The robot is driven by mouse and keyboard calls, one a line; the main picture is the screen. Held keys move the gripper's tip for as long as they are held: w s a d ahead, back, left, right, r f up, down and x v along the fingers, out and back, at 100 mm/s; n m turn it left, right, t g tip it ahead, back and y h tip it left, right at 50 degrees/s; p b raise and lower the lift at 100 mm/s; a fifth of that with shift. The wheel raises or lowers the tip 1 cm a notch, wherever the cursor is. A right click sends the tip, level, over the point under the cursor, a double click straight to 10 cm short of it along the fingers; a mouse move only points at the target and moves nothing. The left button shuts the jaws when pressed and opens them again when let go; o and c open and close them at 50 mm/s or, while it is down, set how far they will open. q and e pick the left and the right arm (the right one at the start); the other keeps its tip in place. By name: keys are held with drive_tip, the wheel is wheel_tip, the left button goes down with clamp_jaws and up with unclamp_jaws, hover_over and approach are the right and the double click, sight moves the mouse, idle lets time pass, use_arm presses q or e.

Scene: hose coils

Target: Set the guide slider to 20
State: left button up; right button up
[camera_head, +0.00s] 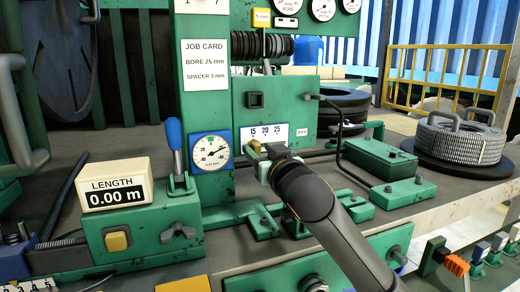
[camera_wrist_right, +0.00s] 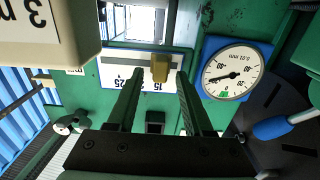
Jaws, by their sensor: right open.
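The guide slider's white scale plate (camera_head: 265,133), marked 15, 20 and 25, is on the green machine front in the head view. The plate also shows upside down in the wrist view (camera_wrist_right: 130,82). The slider's brass knob (camera_head: 254,147) is below the scale, near the 15 mark. In the wrist view the brass knob (camera_wrist_right: 160,68) lies between the fingertips, with a gap to either side. My right gripper (camera_head: 264,163) is open at the knob; its wrist view (camera_wrist_right: 159,73) shows both fingers apart. My left gripper is not in view.
A dial gauge (camera_head: 211,151) sits just left of the scale, with a blue-handled lever (camera_head: 175,147) beyond it. A job card (camera_head: 205,65) hangs above. A hose coil (camera_head: 459,140) lies at the right.

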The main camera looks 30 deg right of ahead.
clamp_jaws()
idle(0.5)
idle(1.0)
